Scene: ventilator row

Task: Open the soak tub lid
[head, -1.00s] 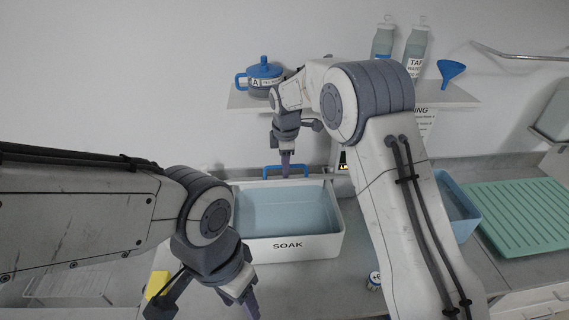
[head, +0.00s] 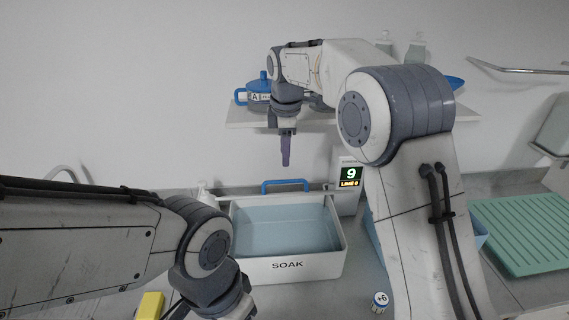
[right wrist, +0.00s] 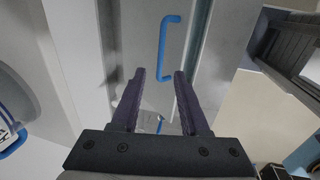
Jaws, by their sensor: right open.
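The white soak tub (head: 287,268) sits on the counter with its top uncovered and pale blue inside. A blue handle (head: 285,185) shows at its back edge, where the lid appears to be raised; the lid's panel is hard to make out. The right wrist view shows the handle (right wrist: 168,48) just beyond the fingertips. My right gripper (head: 286,164) is open and empty, pointing down above the handle and apart from it. It also shows in the right wrist view (right wrist: 159,73). My left gripper is at the bottom edge, left of the tub's front, its fingers cut off.
A display box (head: 350,185) reading 9 stands behind the tub's right end. A shelf with a blue-lidded jug (head: 258,92) is close behind my right gripper. A yellow block (head: 150,306) and a small vial (head: 380,301) are near the front. A green drain mat (head: 528,232) lies right.

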